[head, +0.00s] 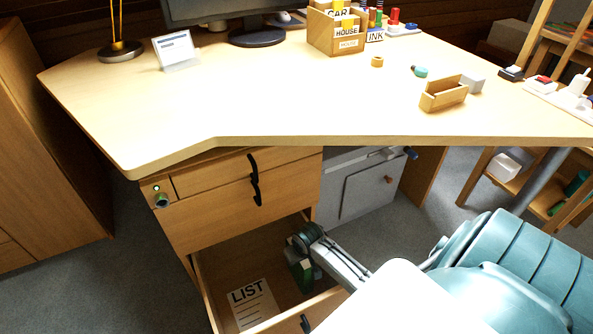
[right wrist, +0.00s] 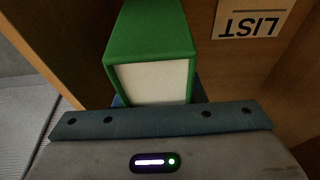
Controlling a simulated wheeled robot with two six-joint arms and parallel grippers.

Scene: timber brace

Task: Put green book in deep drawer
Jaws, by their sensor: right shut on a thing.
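The deep drawer (head: 232,271) is the bottom drawer of the desk and stands pulled open. A white LIST sheet lies inside it. The green book (head: 305,279) is inside the drawer's opening, near its right side, seen from above and partly hidden by my arm. My right gripper (head: 303,262) reaches down into the drawer and is shut on the book. In the right wrist view the green book (right wrist: 150,38) stands out beyond the gripper, with its pale page edge facing the camera. I cannot tell whether the book touches the drawer floor. My left gripper is not in view.
The desk top (head: 250,100) overhangs the drawers. Two upper drawers with black handles are shut. A grey cabinet (head: 365,185) stands to the right under the desk. The LIST sheet (head: 254,304) lies left of the book, with bare drawer floor around it.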

